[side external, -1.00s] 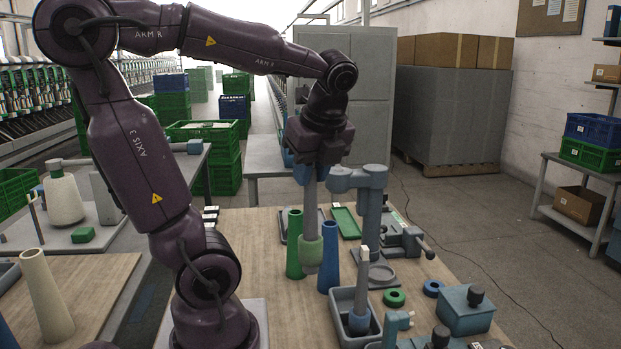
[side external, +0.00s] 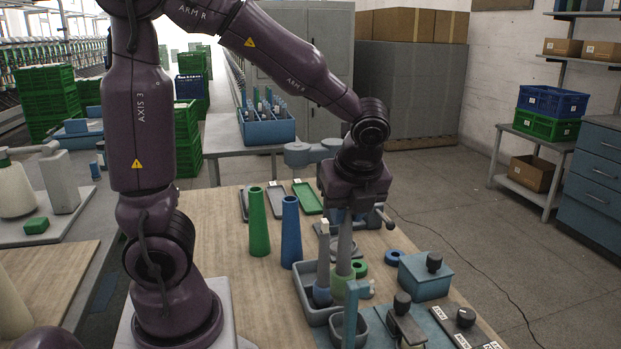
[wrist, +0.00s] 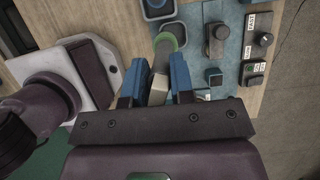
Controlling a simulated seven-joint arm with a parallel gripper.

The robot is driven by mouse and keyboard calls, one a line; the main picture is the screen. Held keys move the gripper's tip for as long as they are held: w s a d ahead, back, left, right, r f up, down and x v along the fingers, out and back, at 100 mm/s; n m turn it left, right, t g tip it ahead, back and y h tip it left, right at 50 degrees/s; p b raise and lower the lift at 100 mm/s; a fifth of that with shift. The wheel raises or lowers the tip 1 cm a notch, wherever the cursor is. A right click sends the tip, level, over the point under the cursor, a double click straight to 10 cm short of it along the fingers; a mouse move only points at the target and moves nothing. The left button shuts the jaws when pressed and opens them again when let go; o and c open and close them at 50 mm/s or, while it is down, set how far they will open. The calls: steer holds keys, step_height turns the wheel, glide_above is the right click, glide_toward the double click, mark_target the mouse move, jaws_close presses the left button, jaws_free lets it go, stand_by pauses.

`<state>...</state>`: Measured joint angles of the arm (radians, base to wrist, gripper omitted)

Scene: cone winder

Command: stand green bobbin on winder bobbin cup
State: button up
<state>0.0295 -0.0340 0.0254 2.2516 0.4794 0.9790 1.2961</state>
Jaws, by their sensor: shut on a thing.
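My gripper (wrist: 154,82) is shut on the upper part of the green bobbin (side external: 344,268), a grey tapered tube with a green lower end. It hangs roughly upright just right of the grey tray (side external: 309,308) in the side view. Its green end also shows ahead of the blue fingers in the wrist view (wrist: 172,29). The winder's blue-grey plate with knobs (wrist: 199,22) lies right of the held bobbin in the wrist view. I cannot surely pick out the bobbin cup.
A green cone (side external: 259,223) and a blue cone (side external: 291,232) stand on the table behind the tray. A blue ring (side external: 395,258) and a blue-grey box with a black knob (side external: 424,278) are to the right. A small open container (side external: 374,328) is at the front.

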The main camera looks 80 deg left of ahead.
mark_target(344, 258)
steer(key=shift+w+d+f, duration=0.1)
steer(key=shift+w+f, duration=0.15)
steer(key=shift+f, duration=0.45)
steer(key=shift+w+d+f, duration=0.1)
steer(key=shift+w+f, duration=0.2)
steer(key=shift+f, duration=0.45)
steer(key=shift+w+f, duration=0.25)
steer(key=shift+f, duration=0.65)
steer(key=shift+f, duration=1.45)
steer(key=shift+f, duration=0.6)
